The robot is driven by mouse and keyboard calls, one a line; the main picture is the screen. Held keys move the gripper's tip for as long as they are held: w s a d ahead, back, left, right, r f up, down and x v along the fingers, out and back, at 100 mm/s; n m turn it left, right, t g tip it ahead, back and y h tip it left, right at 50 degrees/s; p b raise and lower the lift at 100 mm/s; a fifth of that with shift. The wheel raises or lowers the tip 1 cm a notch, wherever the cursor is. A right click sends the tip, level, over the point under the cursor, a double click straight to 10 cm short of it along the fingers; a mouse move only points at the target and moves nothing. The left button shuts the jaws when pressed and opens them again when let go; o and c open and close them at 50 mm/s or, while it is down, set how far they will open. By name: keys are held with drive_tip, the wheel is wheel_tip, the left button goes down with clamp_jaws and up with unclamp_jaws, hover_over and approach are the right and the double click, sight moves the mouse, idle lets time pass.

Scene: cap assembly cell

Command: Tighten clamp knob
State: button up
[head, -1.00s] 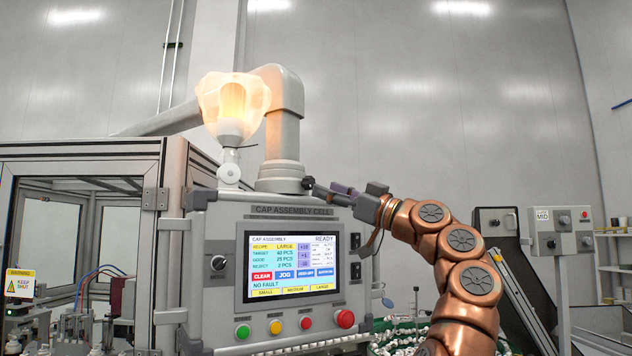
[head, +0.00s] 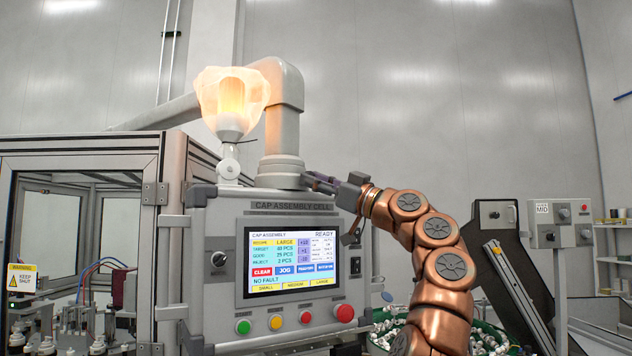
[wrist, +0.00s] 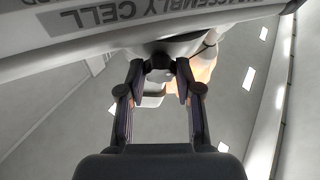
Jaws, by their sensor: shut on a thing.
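The clamp knob (wrist: 160,65) is a small dark knob at the base of the grey pipe elbow (head: 283,130), above the control panel. In the wrist view it sits between the two fingertips. In the head view the knob is hard to make out behind my fingers. My gripper (head: 312,180) reaches in from the right, over the panel's top edge, and is shut on the knob. Both fingers show in the wrist view (wrist: 159,72), one on each side of it.
The control panel (head: 224,285) with its lit screen (head: 290,258) stands just below my gripper. A glowing wrapped lamp (head: 232,98) is left of the pipe. A glazed cabinet (head: 80,145) stands left. A bin of caps (head: 385,338) and a conveyor (head: 515,285) are at right.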

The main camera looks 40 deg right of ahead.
clamp_jaws()
drive_tip(key=shift+m+b, duration=0.4)
drive_tip(key=shift+a+r+m+t+h+b, duration=0.1)
drive_tip(key=shift+m+t+h+b, duration=0.35)
drive_tip(key=shift+m+h, duration=0.8)
drive_tip(key=shift+m+t+h+b, duration=0.15)
drive_tip(key=shift+m+h+b, duration=0.5)
drive_tip(key=shift+m, duration=1.2)
drive_tip(key=o, duration=0.9)
unclamp_jaws()
drive_tip(key=shift+c, duration=0.2)
